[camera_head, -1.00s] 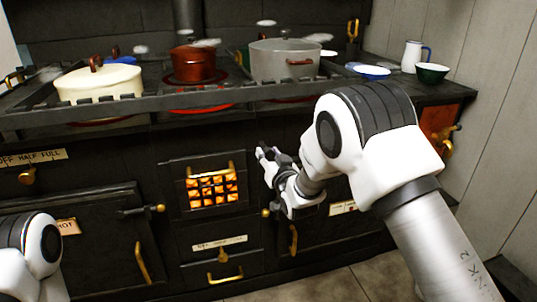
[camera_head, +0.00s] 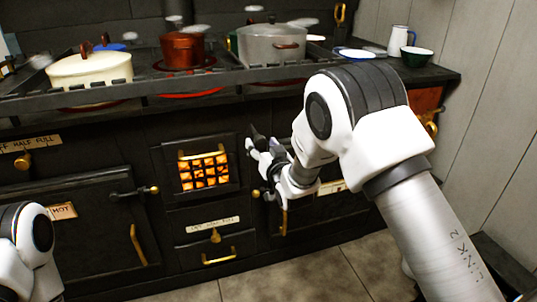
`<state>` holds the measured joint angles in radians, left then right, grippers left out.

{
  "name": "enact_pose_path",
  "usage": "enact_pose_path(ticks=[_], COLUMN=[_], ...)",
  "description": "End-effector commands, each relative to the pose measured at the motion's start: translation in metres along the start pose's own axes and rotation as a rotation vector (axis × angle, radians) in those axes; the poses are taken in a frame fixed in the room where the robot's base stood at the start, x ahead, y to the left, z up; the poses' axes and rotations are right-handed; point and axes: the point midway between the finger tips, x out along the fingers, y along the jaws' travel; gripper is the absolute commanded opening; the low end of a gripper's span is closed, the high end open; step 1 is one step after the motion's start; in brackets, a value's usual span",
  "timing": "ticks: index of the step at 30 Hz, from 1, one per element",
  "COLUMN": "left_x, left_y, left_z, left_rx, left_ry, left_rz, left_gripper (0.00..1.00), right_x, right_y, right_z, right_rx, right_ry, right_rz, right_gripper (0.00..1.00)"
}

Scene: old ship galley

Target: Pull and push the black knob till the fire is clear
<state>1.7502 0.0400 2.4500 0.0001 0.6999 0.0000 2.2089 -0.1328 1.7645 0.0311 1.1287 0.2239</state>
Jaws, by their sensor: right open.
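The fire (camera_head: 204,172) shows orange behind a barred grate in the front of the black stove. My right gripper (camera_head: 253,142) is open in front of the stove, a little right of the fire window and above it. One finger shows pale and a dark part stands up beside it. I cannot make out a black knob for certain; it may be hidden by the gripper or lost against the dark stove front. My left arm (camera_head: 32,245) shows at the lower left, but its gripper is out of view.
A cream pot (camera_head: 90,72), a red pot (camera_head: 182,49) and a grey pot (camera_head: 272,45) stand on the stove behind a front rail. Brass handles stick out of the doors. Floor shows below.

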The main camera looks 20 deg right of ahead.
Motion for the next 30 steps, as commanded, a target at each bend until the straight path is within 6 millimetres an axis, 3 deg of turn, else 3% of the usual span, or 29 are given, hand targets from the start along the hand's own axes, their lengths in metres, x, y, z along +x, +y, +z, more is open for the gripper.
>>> enact_pose_path(ticks=[9,12,22,23,27,28,30], left_x=[0.0,0.0,0.0,0.0,0.0,0.0,0.0], left_y=[0.0,0.0,0.0,0.0,0.0,0.0,0.0], left_z=[0.0,0.0,0.0,0.0,0.0,0.0,0.0], left_rx=[0.0,0.0,0.0,0.0,0.0,0.0,0.0], left_ry=[0.0,0.0,0.0,0.0,0.0,0.0,0.0], left_rz=[0.0,0.0,0.0,0.0,0.0,0.0,0.0], left_gripper=[0.4,0.4,0.4,0.4,0.4,0.4,0.4], right_x=[-0.079,-0.096,-0.106,-0.106,-0.105,-0.106,-0.108], right_y=[0.0,0.0,0.0,0.0,-0.001,-0.002,-0.01], right_z=[0.0,0.001,0.0,0.0,-0.002,-0.004,-0.007], right_rx=[-0.001,0.0,0.0,0.0,0.055,0.084,0.173], right_ry=[-0.003,-0.003,-0.001,-0.001,0.01,0.018,0.036], right_rz=[0.001,0.001,0.0,0.0,-0.004,-0.012,-0.054], right_gripper=[0.62,0.62,0.62,0.55,0.05,0.0,0.0])
